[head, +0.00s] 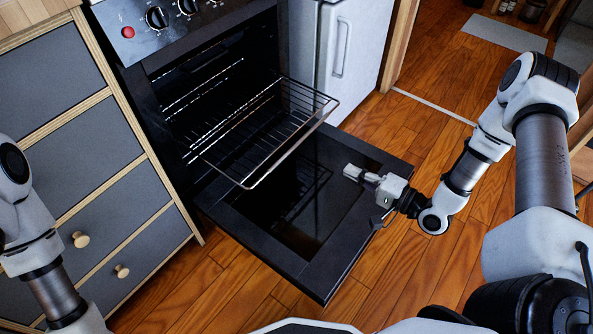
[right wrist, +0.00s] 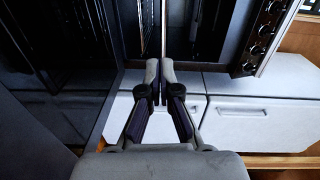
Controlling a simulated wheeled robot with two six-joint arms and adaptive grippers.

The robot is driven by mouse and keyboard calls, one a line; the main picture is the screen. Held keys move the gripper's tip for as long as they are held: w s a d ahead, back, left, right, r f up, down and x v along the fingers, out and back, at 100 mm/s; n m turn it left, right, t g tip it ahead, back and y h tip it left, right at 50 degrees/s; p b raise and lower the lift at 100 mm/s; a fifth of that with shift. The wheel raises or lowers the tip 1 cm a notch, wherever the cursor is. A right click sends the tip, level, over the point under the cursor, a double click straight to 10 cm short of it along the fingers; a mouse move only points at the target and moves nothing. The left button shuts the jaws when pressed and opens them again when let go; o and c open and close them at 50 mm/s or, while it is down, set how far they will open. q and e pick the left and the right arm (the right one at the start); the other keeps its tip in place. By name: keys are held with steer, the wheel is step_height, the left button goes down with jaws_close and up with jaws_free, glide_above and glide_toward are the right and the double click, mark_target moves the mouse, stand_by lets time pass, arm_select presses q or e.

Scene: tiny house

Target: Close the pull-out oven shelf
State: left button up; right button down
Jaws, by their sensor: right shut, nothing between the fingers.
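The oven shelf (head: 262,165), a wire rack, is pulled part of the way out of the black oven (head: 150,80). Its front part hangs over the oven door (head: 345,250), which is folded down flat. My right gripper (head: 350,172) is shut and empty, over the right part of the door. In the head view it appears below and right of the rack's front right corner, apart from it. The right wrist view shows its fingertips (right wrist: 160,66) together, with a thin light bar running up from them. My left gripper is outside the head view.
A drawer cabinet (head: 65,130) with round knobs stands left of the oven. A white cabinet (head: 352,50) with a handle stands to its right. Oven knobs (head: 157,17) line the front panel. Wooden floor (head: 420,130) is clear right of the door.

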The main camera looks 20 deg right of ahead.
mark_target(235, 105)
arm_select(q)
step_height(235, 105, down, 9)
steer(key=b, duration=0.7)
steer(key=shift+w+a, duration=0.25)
arm_select(e)
steer(key=shift+t+y, duration=0.3)
steer(key=x, duration=1.4)
steer(key=shift+w+d+f, duration=0.1)
steer(key=shift+d+f, duration=0.15)
steer(key=b+x, duration=0.3)
steer(key=x, duration=2.3)
steer(key=shift+w, duration=0.15)
steer(key=shift+w+a, duration=0.2)
steer(key=shift+w, duration=0.05)
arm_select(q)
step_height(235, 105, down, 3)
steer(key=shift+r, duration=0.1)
arm_select(e)
steer(key=shift+w+r, duration=0.1)
steer(key=shift+r, duration=0.2)
steer(key=shift+r, duration=0.1)
